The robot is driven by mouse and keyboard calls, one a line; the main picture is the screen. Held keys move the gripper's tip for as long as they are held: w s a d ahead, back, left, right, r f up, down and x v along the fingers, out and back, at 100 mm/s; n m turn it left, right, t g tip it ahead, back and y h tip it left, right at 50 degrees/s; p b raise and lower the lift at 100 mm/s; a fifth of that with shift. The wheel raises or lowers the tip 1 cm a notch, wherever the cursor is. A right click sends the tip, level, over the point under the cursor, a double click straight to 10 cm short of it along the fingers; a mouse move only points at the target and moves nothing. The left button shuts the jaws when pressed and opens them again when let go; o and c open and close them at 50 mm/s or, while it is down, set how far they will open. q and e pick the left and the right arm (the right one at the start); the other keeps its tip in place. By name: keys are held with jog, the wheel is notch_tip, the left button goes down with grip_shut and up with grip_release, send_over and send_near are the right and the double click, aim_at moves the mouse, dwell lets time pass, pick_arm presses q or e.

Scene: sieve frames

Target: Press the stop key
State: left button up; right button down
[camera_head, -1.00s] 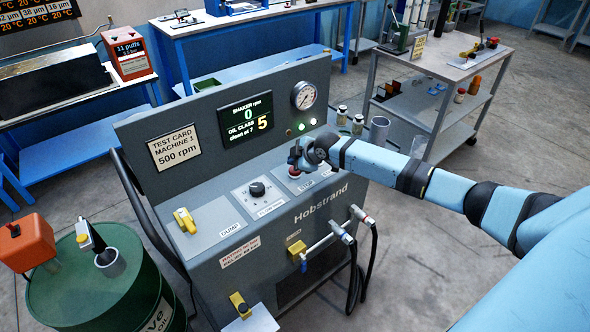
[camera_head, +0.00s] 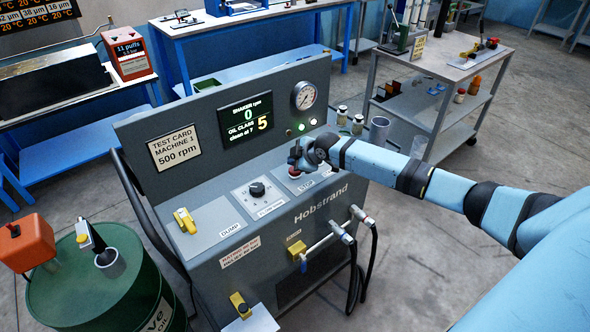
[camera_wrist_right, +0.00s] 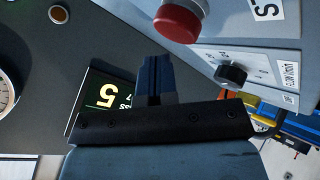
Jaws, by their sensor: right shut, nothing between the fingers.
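The stop key is a red round button (camera_head: 295,172) on the sloped panel of the grey Hobstrand machine (camera_head: 330,205), behind a label that reads STOP. My right gripper (camera_head: 293,156) is just above the stop key and partly hides it. In the right wrist view the red button (camera_wrist_right: 180,20) is at the top, and my shut, empty fingers (camera_wrist_right: 155,70) are beside it with a visible gap. My left gripper is not in view.
A black flow knob (camera_head: 257,188) and a yellow dump lever (camera_head: 185,220) sit left on the same panel. The upright back panel carries a display (camera_head: 246,119) showing 0 rpm and oil class 5, and a gauge (camera_head: 305,96). A green drum (camera_head: 90,285) stands left.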

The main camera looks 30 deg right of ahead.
jog(key=shift+f, duration=0.1)
dwell(0.4)
jog(key=shift+f, duration=0.3)
jog(key=shift+f+b, duration=0.4)
jog(key=shift+f, duration=0.15)
dwell(0.6)
jog(key=shift+r, duration=0.1)
jog(key=shift+r+p, duration=0.8)
notch_tip(320, 180, up, 5)
jog(key=p, duration=0.4)
jog(key=shift+r, duration=0.1)
dwell(0.6)
